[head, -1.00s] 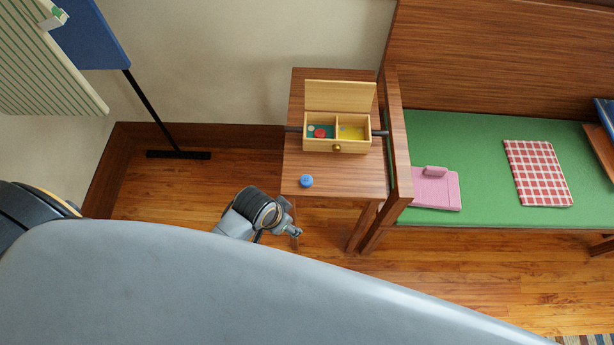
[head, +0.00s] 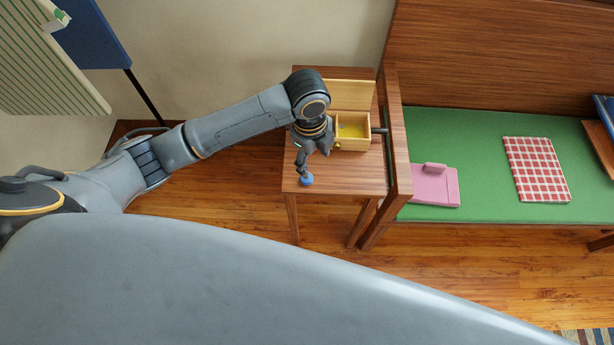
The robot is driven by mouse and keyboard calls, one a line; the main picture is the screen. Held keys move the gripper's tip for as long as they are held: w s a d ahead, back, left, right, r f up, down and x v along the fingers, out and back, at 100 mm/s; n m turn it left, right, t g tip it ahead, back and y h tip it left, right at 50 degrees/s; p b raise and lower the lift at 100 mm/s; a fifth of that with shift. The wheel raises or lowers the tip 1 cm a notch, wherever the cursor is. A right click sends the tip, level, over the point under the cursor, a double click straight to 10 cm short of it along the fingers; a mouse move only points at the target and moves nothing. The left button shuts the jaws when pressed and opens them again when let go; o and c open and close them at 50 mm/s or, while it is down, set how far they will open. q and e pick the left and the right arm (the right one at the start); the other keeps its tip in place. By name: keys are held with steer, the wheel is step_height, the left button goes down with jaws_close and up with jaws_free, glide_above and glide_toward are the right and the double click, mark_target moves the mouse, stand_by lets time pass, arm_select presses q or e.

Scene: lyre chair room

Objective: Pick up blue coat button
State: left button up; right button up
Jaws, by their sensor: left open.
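The blue coat button (head: 307,180) lies near the front left edge of the small wooden table (head: 355,178). My left gripper (head: 304,172) points down right over the button, with its fingertips at or just above it. The gripper is open; the fingers partly cover the button, and I cannot tell whether they touch it. My right gripper is not in view.
An open wooden box (head: 352,131) with a yellow compartment stands behind the gripper; my arm hides its left part. A bench with a green cushion (head: 480,155), a pink item (head: 435,186) and a checked cloth (head: 537,170) is to the right.

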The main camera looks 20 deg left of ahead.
arm_select(q)
steer(key=shift+m+y, duration=0.4)
steer(key=shift+m, duration=0.3)
steer(key=f, duration=0.4)
steer(key=w+a+f, duration=0.1)
steer(key=f, duration=0.3)
steer(key=a+f, duration=0.1)
steer(key=f, duration=0.3)
steer(key=shift+w+a+f, duration=0.15)
steer(key=shift+w+f, duration=0.15)
steer(key=c, duration=0.9)
